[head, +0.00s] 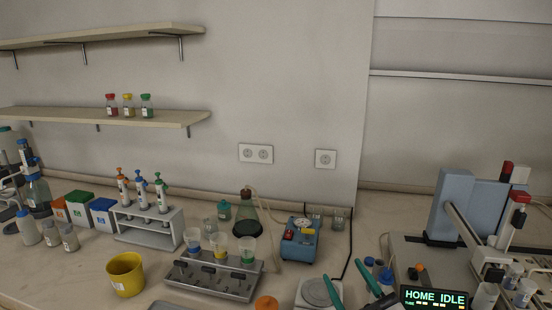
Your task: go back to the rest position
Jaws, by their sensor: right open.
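My right gripper (351,286) shows at the bottom edge, right of centre. Its two teal fingers are apart with nothing visible between them. The fingers are in front of a round-topped device like a balance (318,292) and left of the instrument whose green display (436,299) reads HOME IDLE. The rest of my right gripper is cut off by the frame. My left gripper is not in view.
A grey rack (215,279) with several cups, a blue device (300,242) and a yellow cup (125,274) stand on the bench. A pipette stand (150,228) is at left. The blue-grey instrument (465,210) rises at right.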

